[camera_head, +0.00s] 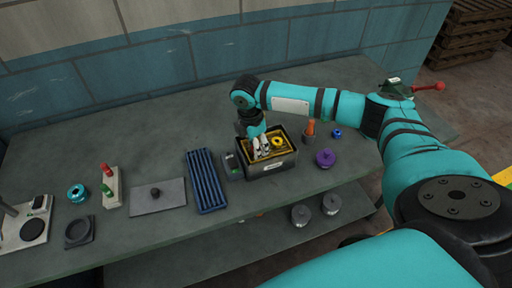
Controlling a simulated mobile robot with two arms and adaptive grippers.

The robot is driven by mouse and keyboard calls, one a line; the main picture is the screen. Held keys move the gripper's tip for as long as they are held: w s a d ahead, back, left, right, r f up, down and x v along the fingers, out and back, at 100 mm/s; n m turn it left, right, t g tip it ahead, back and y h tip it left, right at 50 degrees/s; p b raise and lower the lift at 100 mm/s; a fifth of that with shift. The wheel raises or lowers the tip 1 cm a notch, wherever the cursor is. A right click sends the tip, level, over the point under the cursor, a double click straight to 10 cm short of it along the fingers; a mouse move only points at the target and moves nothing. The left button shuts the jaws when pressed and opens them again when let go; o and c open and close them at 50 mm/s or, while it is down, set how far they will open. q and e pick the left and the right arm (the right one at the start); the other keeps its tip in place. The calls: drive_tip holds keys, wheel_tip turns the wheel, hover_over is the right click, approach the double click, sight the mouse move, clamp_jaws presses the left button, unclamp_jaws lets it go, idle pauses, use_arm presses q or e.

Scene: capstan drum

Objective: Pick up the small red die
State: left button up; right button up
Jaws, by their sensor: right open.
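I cannot make out the small red die in the head view; it may be hidden or too small to see. A yellow ring (278,142) shows in the box just right of the fingers. My left gripper is not in view.
A blue ribbed tray (205,181) and a small dark device (232,167) stand left of the box. An orange-handled item (309,130), a blue piece (336,133) and a purple knob (325,158) lie right. A stand with red and green knobs (111,188) is further left.

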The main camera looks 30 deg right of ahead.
clamp_jaws()
drive_tip(key=shift+r, duration=0.1)
